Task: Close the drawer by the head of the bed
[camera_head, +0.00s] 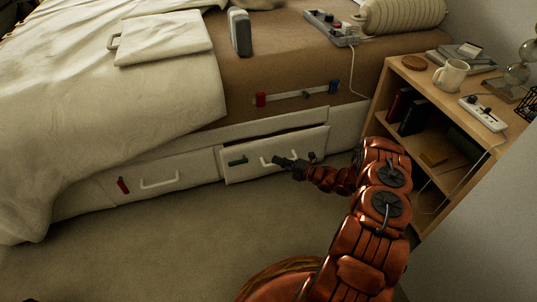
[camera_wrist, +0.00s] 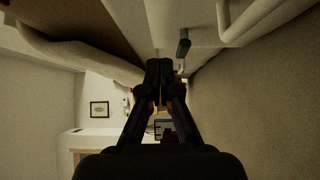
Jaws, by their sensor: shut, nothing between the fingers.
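The drawer by the head of the bed (camera_head: 240,175) is the right one of two white drawers under the bed. Its front stands out from the bed frame with a gap along the top, so it is partly open. It has a white handle (camera_head: 265,162) and a dark green piece (camera_head: 237,162) on its front, which also shows in the wrist view (camera_wrist: 184,46). My gripper (camera_head: 280,161) is shut and empty in front of the drawer, close to the handle. I cannot tell if it touches. In the wrist view its fingertips (camera_wrist: 160,66) are together.
The left drawer (camera_head: 135,185) has a white handle and a red piece, and looks shut. A wooden shelf unit (camera_head: 400,65) with a mug (camera_head: 451,76) and books stands at right, close to my arm. The carpet (camera_head: 150,240) before the drawers is clear.

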